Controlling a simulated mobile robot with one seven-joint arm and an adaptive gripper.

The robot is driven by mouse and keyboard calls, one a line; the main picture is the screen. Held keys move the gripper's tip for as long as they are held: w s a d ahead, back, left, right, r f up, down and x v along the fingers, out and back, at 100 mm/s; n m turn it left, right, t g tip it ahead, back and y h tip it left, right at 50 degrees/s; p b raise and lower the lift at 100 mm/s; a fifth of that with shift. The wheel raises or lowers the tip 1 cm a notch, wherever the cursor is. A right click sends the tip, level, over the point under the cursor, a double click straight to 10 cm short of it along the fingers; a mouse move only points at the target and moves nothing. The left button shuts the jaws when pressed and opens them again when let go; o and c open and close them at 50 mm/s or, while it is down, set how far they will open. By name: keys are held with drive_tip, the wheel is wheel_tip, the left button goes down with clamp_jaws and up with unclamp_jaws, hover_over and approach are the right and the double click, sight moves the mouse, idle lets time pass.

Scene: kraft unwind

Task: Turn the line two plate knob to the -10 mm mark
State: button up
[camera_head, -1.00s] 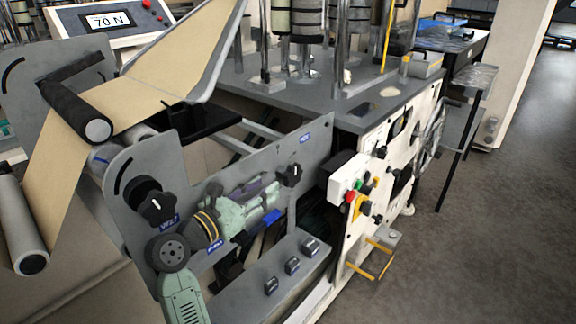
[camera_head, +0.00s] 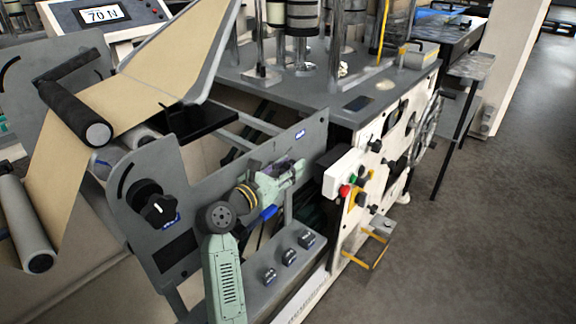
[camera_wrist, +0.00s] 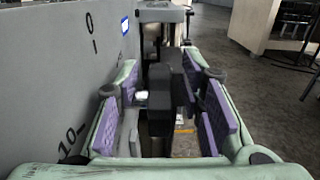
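A grey upright plate (camera_head: 215,185) carries two black knobs. One black knob (camera_head: 157,209) is at its left end and is clear of my arm. My gripper (camera_head: 292,172) is at the plate's right part, where the other knob is mostly hidden in the head view. In the wrist view a black knob-like part (camera_wrist: 160,90) lies between the two green fingers with purple pads. The fingers stand apart, with a gap visible at the left pad; contact is unclear. The plate (camera_wrist: 45,80) there shows a "0" mark (camera_wrist: 90,22) and a "10" mark (camera_wrist: 70,140).
A white control box (camera_head: 346,180) with coloured buttons stands close right of my gripper. A grey ledge with several small black switches (camera_head: 289,257) lies below. Brown paper web (camera_head: 75,140) runs over rollers at left. The floor at right is open.

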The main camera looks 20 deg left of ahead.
drive_tip(key=shift+c, duration=0.4)
clamp_jaws()
drive_tip(key=shift+f+b, duration=0.35)
drive_tip(key=shift+b, duration=0.8)
drive_tip(key=t+b, duration=0.1)
drive_tip(key=b, duration=0.2)
drive_tip(key=shift+s+f+h, duration=0.15)
drive_tip(key=shift+h, duration=0.15)
drive_tip(key=shift+t+b, duration=0.6)
drive_tip(key=shift+b, duration=0.6)
drive_tip(key=shift+s+a+r+t+b, duration=0.1)
drive_tip(key=shift+r+t+b, duration=0.2)
drive_tip(key=shift+r+b, duration=0.15)
